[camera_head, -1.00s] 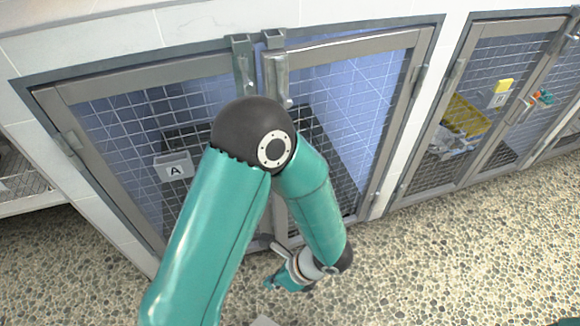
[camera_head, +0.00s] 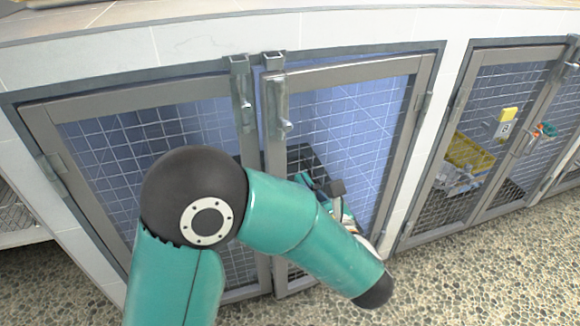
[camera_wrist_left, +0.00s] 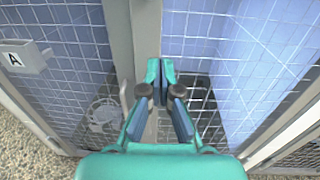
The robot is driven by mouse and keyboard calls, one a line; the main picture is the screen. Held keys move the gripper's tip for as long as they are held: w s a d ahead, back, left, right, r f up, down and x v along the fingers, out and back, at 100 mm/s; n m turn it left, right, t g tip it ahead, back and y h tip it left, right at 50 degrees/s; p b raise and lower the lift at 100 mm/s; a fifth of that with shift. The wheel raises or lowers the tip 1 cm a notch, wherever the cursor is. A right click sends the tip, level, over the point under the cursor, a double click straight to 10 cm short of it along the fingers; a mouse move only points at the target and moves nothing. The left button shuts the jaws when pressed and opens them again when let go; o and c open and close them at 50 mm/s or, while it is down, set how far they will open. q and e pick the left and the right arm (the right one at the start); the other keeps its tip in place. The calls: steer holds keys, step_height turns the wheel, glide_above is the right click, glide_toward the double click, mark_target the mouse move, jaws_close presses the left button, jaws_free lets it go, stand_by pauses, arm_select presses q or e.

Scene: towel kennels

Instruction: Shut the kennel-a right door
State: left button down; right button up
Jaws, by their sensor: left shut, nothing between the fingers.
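Kennel-a's right door (camera_head: 349,73) is a grey-framed mesh door, hinged on its right side. Its free left edge looks slightly proud of the left door (camera_head: 150,96), so it appears a little ajar; how far I cannot tell exactly. A latch (camera_head: 280,117) sits on its free edge. My left gripper (camera_head: 304,180) is in front of this door's mesh, partly hidden by my forearm. In the left wrist view the gripper (camera_wrist_left: 160,66) is shut and empty, its tips by the door's free-edge frame; contact is unclear. The right gripper is not in view.
The left door's latch (camera_head: 243,98) is beside the right door's. The letter A tag (camera_wrist_left: 24,57) hangs on the left door. The pebbled floor (camera_head: 480,270) in front is clear.

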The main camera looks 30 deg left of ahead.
mark_target(286, 156)
arm_select(q)
steer(key=b+x, duration=0.1)
steer(key=x, duration=0.6)
steer(key=shift+a+f+b, duration=0.1)
steer(key=shift+b, duration=0.25)
steer(key=shift+w, duration=0.1)
